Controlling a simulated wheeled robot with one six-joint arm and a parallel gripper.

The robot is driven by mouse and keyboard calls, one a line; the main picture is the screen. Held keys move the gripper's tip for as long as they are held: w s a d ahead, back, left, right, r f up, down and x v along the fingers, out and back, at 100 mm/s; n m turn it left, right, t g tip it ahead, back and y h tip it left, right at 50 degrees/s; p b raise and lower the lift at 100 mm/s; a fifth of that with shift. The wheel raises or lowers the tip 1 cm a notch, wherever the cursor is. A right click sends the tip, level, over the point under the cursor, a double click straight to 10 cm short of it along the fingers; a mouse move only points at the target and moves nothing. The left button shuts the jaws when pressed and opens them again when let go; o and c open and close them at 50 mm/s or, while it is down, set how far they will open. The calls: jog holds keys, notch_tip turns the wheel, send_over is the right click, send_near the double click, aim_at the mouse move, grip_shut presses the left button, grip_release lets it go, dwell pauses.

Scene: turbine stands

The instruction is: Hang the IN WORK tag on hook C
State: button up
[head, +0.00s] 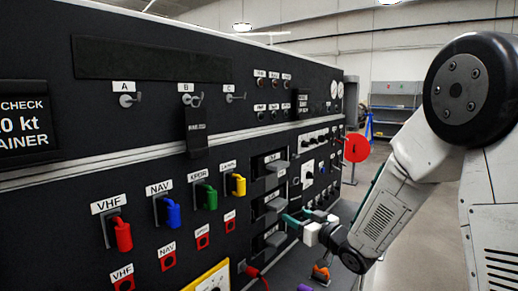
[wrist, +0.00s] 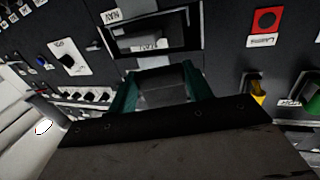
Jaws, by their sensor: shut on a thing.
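Hook C (head: 233,97) is a small metal hook under its label on the upper panel, and it looks bare. A black tag (head: 198,131) hangs on hook B (head: 189,99); its lettering is too small to read surely. Hook A (head: 128,100) looks bare. My gripper (head: 291,220) is at the lower panel, right of and below the hooks, apart from them. In the wrist view its teal fingers (wrist: 160,92) are shut on a dark grey block (wrist: 162,84), which looks like a handle of the rack units. Whether the block is still seated cannot be told.
Coloured plugs, such as red (head: 122,236) and yellow (head: 239,185), stick out of the lower panel. Grey rack handles (head: 276,166) stand out near my gripper. A red disc (head: 356,148) is at the panel's right end. Open floor lies to the right.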

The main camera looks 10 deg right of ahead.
jog(key=s+a+r+n+g+y, duration=0.15)
jog(key=a+r, duration=0.25)
jog(key=r, duration=0.4)
jog(key=s+a+r+n+g+y, duration=0.1)
jog(key=s+a+r, duration=0.2)
jog(key=r, duration=0.4)
jog(key=s+a+r+n+g+y, duration=0.1)
jog(key=s+a+r+y, duration=0.2)
jog(key=r, duration=0.5)
jog(key=shift+t+h, duration=0.25)
jog(key=shift+h, duration=0.3)
jog(key=shift+x, duration=2.95)
jog(key=shift+w+a+f, duration=0.15)
jog(key=shift+a+f, duration=0.05)
jog(key=shift+a, duration=0.3)
jog(key=o, duration=1.6)
jog(key=shift+v, duration=3.5)
